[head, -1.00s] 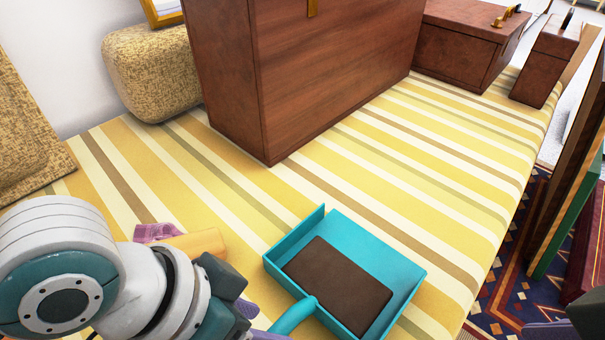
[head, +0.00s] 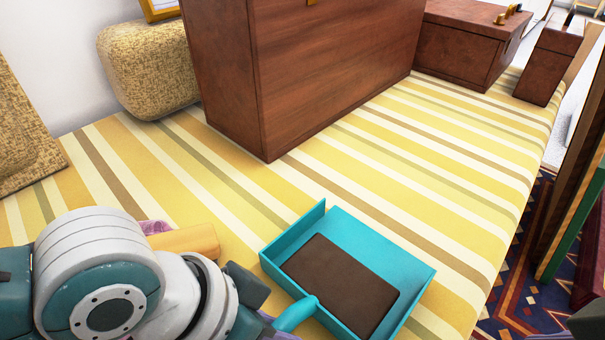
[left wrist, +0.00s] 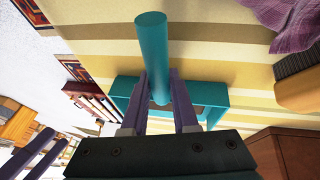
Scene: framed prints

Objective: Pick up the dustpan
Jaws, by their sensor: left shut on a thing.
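The teal dustpan (head: 411,282) has a dark brown panel inside and is at the bottom centre of the head view, over the striped table. Its round handle (left wrist: 153,45) points toward my left arm. My left gripper (left wrist: 160,78) is shut around this handle, with one purple finger on each side. In the head view the left gripper (head: 252,297) is mostly hidden by its own wrist. Two parallel purple bars at the lower left of the left wrist view look like my right gripper (left wrist: 40,152), with its fingers apart and nothing between them.
A wooden-handled brush (head: 187,240) and a purple cloth (head: 155,227) lie beside my left wrist. A large brown cabinet (head: 335,75) stands behind the dustpan. Brown boxes (head: 462,45) stand far right. The striped table (head: 440,170) is clear right of the cabinet; its edge drops to a patterned rug (head: 515,275).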

